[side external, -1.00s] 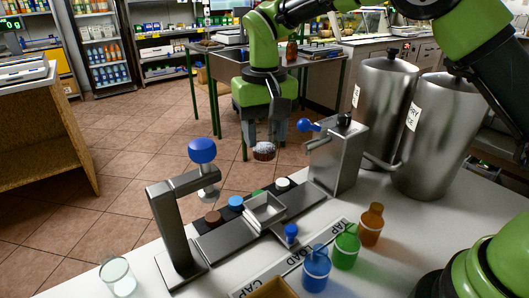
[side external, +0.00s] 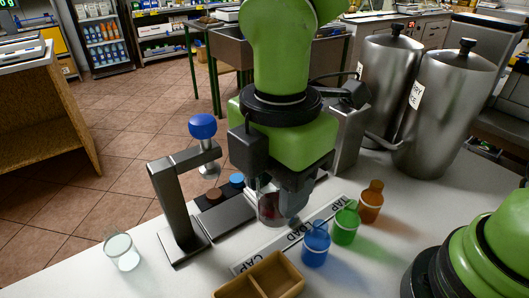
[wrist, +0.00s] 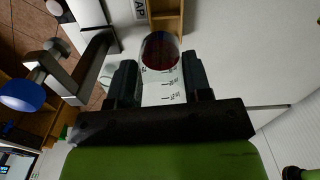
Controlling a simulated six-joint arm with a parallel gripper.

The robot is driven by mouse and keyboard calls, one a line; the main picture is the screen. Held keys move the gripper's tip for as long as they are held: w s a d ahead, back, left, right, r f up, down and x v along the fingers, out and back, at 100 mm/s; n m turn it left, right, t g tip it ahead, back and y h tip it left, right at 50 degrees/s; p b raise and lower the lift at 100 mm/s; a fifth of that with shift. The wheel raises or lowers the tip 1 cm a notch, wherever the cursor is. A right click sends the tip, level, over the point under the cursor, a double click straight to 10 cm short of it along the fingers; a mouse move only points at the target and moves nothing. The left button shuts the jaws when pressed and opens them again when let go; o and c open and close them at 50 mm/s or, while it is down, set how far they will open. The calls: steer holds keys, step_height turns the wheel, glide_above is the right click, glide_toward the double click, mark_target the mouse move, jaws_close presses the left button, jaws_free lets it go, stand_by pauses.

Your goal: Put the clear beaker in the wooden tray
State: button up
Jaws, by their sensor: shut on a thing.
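My gripper (wrist: 160,85) is shut on a clear graduated vessel (wrist: 160,65) with dark red in it, seen between the fingers in the wrist view. In the side external view the gripper (side external: 278,200) holds this vessel (side external: 268,208) low beside the label strip; whether it touches anything below cannot be told. A clear beaker (side external: 122,252) with pale contents stands apart on the counter at far left. The wooden tray (side external: 298,283), with a divider, lies at the bottom edge of the side view, nearer the camera than the gripper; part of it shows in the wrist view (wrist: 181,22).
A metal press with a blue knob (side external: 202,126) stands left of my gripper. Blue (side external: 316,245), green (side external: 345,224) and orange (side external: 371,202) bottles stand to the right. Steel canisters (side external: 388,85) are behind.

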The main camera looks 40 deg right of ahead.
steer(key=shift+s+a+n, duration=0.1)
steer(key=shift+s+n, duration=0.5)
steer(key=shift+n, duration=0.1)
steer(key=shift+w+f, duration=0.15)
steer(key=shift+f, duration=7.75)
steer(key=shift+f, duration=0.4)
steer(key=o, duration=1.3)
steer(key=shift+r, duration=4)
